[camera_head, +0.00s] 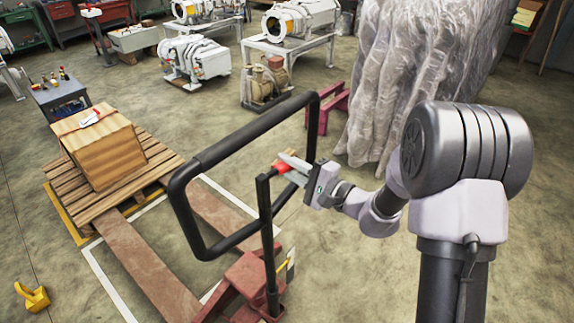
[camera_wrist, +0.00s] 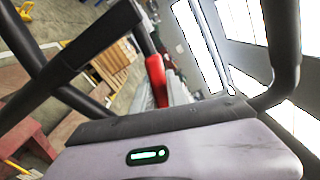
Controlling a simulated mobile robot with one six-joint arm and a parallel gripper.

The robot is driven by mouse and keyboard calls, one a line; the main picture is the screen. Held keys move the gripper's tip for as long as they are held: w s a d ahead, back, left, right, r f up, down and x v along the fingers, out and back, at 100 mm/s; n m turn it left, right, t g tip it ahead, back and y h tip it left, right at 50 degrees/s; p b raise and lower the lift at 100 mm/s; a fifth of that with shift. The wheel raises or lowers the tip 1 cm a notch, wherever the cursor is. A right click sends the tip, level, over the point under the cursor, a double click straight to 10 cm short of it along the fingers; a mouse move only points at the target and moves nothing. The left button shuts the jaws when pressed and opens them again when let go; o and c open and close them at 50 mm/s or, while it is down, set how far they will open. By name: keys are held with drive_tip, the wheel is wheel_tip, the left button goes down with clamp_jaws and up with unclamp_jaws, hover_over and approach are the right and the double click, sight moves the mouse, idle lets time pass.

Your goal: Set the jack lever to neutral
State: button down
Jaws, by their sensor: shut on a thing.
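The jack lever (camera_head: 281,168) is a small red piece near the top of the black upright of the pallet jack (camera_head: 245,278). My gripper (camera_head: 290,165) reaches it from the right and is shut on it, partly hiding it. In the wrist view the red lever (camera_wrist: 156,82) shows at the far end of the grey fingers, beside a black bar. The exact contact between the fingertips and the lever is hard to see. The lever's exact setting cannot be told.
A large black looped bar (camera_head: 183,205) stands around the lever area, close to my gripper. A cardboard box (camera_head: 103,150) rests on a wooden pallet (camera_head: 150,160) at the left. Plastic-wrapped goods (camera_head: 415,70) stand behind my arm. A yellow object (camera_head: 33,298) lies on the floor.

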drive_tip(key=shift+b, duration=0.45)
drive_tip(key=shift+r+n+b, duration=0.1)
drive_tip(key=shift+n+b, duration=0.6)
drive_tip(key=shift+b, duration=0.4)
drive_tip(key=shift+r+n+b, duration=0.3)
drive_tip(key=shift+n+b, duration=0.2)
drive_tip(key=shift+b, duration=0.35)
drive_tip(key=shift+r+n+b, duration=0.3)
drive_tip(key=shift+r+b, duration=0.1)
drive_tip(key=shift+b, duration=0.2)
drive_tip(key=shift+r+n, duration=0.3)
drive_tip(key=shift+r, duration=0.2)
drive_tip(key=c, duration=1.3)
unclamp_jaws()
drive_tip(key=shift+s, duration=0.1)
